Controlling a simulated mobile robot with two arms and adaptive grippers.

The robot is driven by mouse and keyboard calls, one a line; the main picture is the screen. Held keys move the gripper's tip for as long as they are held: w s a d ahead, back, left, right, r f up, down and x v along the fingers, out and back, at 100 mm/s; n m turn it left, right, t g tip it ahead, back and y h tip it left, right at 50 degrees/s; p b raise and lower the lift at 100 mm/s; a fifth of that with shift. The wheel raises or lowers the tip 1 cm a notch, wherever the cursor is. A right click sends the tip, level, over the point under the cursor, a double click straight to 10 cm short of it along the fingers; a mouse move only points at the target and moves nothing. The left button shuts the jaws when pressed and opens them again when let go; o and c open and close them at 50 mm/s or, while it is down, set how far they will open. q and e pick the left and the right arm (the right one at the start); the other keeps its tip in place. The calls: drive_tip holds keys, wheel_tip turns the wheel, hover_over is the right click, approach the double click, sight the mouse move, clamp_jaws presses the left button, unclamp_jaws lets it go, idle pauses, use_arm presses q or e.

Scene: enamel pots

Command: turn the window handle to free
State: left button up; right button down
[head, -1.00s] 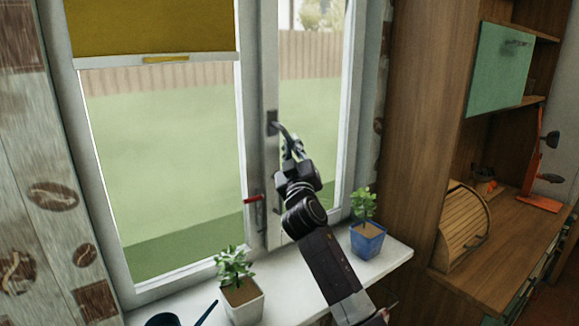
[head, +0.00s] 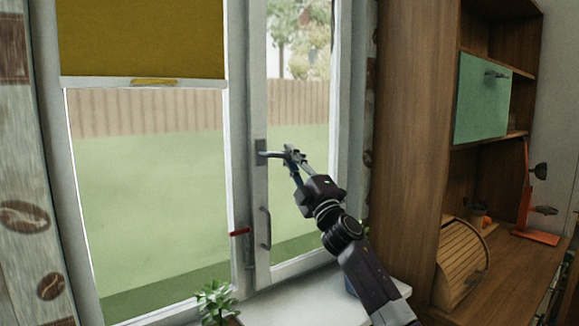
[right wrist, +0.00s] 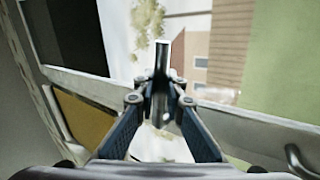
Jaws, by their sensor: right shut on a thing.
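The window handle (head: 274,155) is a grey lever on a dark plate on the right sash's frame. It points roughly level to the right. My right gripper (head: 294,155) is at the lever's free end, reaching up from the lower right, and is shut on it. In the right wrist view the handle (right wrist: 162,62) stands between the two fingertips of my right gripper (right wrist: 160,100). The window sash (head: 259,200) looks closed against its frame. My left gripper is not in view.
A red-tipped lever (head: 239,232) and a grey pull (head: 265,228) sit lower on the window. A potted plant (head: 215,300) stands on the white sill (head: 290,308); a blue pot (head: 350,285) is mostly hidden behind my right arm. A wooden cabinet (head: 408,150) stands at right.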

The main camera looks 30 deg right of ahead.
drive_tip(key=shift+r+n+y, duration=0.2)
drive_tip(key=shift+n+y, duration=0.35)
drive_tip(key=shift+n, duration=0.15)
drive_tip(key=shift+r+n+y, duration=0.15)
drive_tip(key=shift+n+y, duration=0.4)
drive_tip(key=shift+n, duration=0.15)
drive_tip(key=c, duration=2)
unclamp_jaws()
drive_tip(key=shift+a, duration=0.1)
drive_tip(key=v, duration=1.2)
